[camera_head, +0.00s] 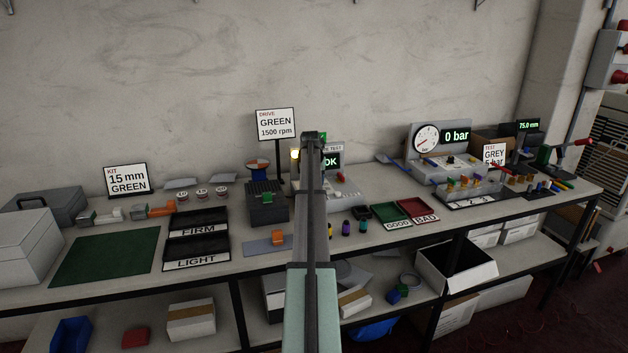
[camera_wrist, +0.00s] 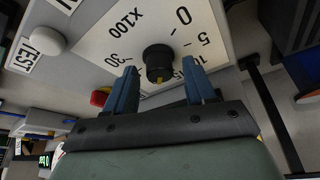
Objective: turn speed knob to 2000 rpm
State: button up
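The speed knob (camera_wrist: 158,62) is black and round, on a pale dial plate (camera_wrist: 95,42) in the wrist view. The plate reads 0, 5, 30 and X100; the lower numbers are partly hidden. A small yellow mark shows on the knob's lower side; I cannot read its setting exactly. My gripper (camera_wrist: 160,87) is open, its blue fingers apart, one to each lower side of the knob in the picture. A clear gap shows on both sides, and contact is not visible. In the head view my arm hides the knob.
A white TEST button (camera_wrist: 48,40) and a red button (camera_wrist: 99,97) are near the dial. A display (camera_head: 331,161) reads OK. Small coloured cylinders (camera_head: 346,228) stand in front.

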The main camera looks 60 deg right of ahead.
jog(key=v, duration=1.4)
jog(key=shift+w, duration=0.1)
dwell(0.4)
